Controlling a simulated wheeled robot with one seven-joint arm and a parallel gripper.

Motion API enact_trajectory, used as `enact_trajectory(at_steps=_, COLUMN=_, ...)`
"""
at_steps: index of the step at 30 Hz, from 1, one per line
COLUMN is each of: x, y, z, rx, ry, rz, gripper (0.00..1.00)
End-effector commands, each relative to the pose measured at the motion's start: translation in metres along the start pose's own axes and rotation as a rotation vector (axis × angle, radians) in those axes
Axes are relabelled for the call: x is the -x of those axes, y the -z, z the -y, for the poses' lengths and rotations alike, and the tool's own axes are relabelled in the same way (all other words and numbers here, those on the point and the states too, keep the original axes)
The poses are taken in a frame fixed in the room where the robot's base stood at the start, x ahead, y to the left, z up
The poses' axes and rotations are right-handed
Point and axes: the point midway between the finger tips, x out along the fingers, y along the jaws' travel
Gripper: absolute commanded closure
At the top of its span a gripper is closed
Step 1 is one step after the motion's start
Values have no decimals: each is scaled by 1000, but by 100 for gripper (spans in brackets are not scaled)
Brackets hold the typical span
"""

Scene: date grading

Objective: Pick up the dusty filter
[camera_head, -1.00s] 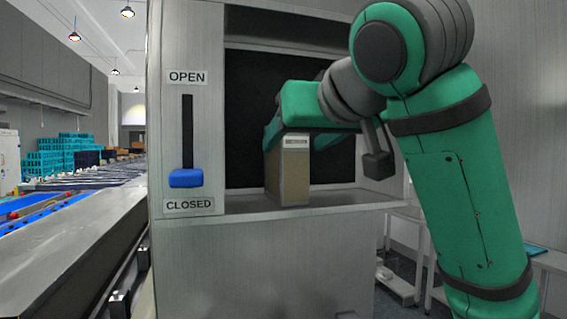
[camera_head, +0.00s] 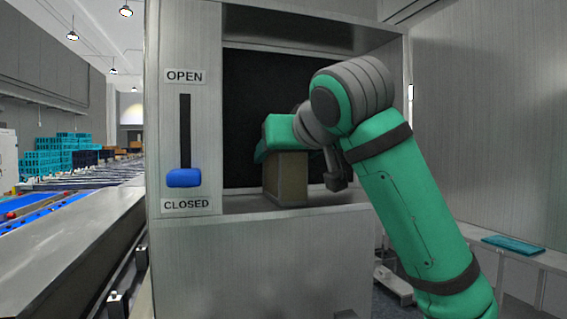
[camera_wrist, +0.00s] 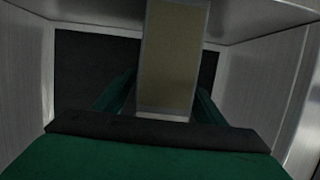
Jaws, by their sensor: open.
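The dusty filter (camera_head: 286,180) is a tan, box-shaped panel with a pale frame. It stands upright on the ledge of the metal cabinet's opening. In the wrist view the filter (camera_wrist: 172,58) shows its tan face between the two green fingers of my gripper (camera_wrist: 165,95). In the head view my gripper (camera_head: 272,150) is at the filter's upper part, and my gripper and wrist cover its top. The jaws are open around the filter. I cannot tell whether either finger touches it.
The cabinet (camera_head: 270,260) has side walls and a roof close around my gripper. A blue lever handle (camera_head: 184,178) sits low in its slot, by the CLOSED label. A metal conveyor edge (camera_head: 80,245) runs along the left.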

Motion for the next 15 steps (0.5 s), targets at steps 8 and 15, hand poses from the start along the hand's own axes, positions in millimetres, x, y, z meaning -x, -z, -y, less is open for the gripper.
enact_trajectory(at_steps=8, x=0, y=0, z=0, rx=0, ry=0, rz=0, gripper=74)
enact_trajectory(at_steps=15, x=1, y=0, z=-1, rx=-1, ry=-2, rz=0, gripper=85)
